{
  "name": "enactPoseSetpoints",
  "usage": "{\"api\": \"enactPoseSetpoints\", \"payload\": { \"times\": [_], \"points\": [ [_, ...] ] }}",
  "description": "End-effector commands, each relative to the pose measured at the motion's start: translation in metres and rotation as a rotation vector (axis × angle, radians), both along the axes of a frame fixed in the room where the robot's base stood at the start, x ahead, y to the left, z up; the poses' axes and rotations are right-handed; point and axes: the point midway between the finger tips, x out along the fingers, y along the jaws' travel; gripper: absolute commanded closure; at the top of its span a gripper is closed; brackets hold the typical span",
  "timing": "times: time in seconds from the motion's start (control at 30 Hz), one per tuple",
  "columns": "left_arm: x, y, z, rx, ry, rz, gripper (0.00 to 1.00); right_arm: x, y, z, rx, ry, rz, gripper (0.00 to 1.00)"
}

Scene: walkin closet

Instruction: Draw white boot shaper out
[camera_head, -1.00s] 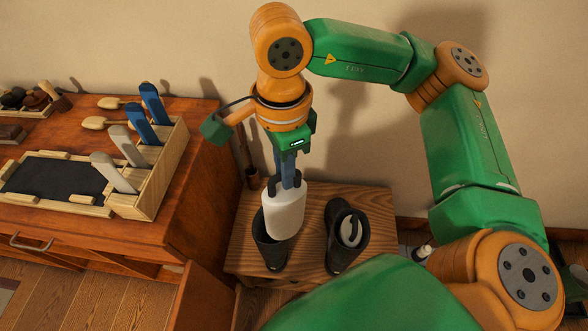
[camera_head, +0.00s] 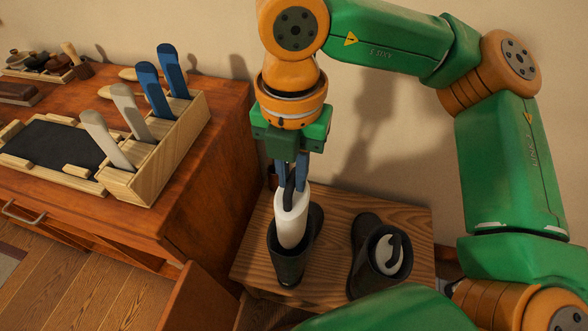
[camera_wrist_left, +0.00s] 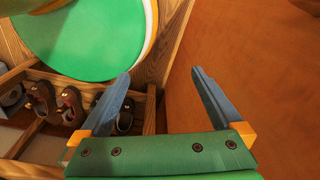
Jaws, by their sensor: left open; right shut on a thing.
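My right gripper (camera_head: 290,170) is shut on the dark handle of a white boot shaper (camera_head: 291,218) in the head view. The shaper hangs upright at the left dark boot (camera_head: 289,268). Its upper part shows above the boot's rim; I cannot tell whether its lower end is inside the shaft or in front of it. The right dark boot (camera_head: 364,262) stands beside it, with a second white shaper (camera_head: 389,254) with a dark handle in its opening. My left gripper (camera_wrist_left: 163,85) is open and empty in the left wrist view, and is out of the head view.
Both boots stand on a low wooden bench (camera_head: 340,205) against the wall. A wooden cabinet (camera_head: 215,150) at left bears a wooden rack (camera_head: 165,150) with blue and pale shoe trees. Brown shoes (camera_wrist_left: 70,105) lie on a shelf in the left wrist view.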

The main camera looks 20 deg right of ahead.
Motion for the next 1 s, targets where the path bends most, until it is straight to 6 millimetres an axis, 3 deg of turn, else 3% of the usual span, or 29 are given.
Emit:
{"api": "enactPoseSetpoints", "payload": {
  "times": [1.0],
  "points": [
    [0.000,0.000,0.095,0.000,0.001,0.000,0.00,0.000,0.000,0.097,0.000,-0.001,0.004,1.00]
  ]
}}
